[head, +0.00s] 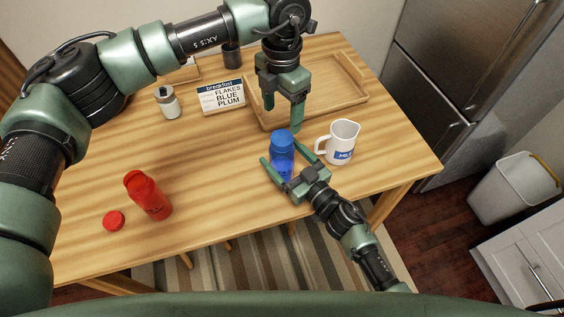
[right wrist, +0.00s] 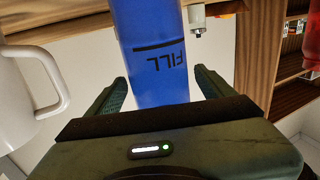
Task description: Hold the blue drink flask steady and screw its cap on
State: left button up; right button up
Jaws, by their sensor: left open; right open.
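The blue flask (head: 282,166) stands upright on the wooden table. Its darker blue top (head: 282,137) looks like the cap sitting on it; I cannot tell whether it is screwed down. My right gripper (head: 281,153) is open, with one finger on each side of the flask body. The right wrist view shows the flask (right wrist: 155,60), with "FILL" upside down on it, between the open fingers (right wrist: 160,85), not clearly touched by either. My left gripper (head: 283,108) is open and empty, pointing down above and behind the flask.
A white mug (head: 342,142) stands close to the right of the flask. A red flask (head: 149,195) and a loose red cap (head: 114,221) are at the front left. The table's middle left is clear.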

aim_at(282, 137)
grip_shut()
pick_arm(q)
jog(key=n, duration=0.6)
jog(key=shift+n, duration=0.4)
jog(key=n, duration=0.6)
jog(key=shift+n, duration=0.4)
jog(key=shift+f, duration=0.15)
jog(key=shift+f, duration=3.9)
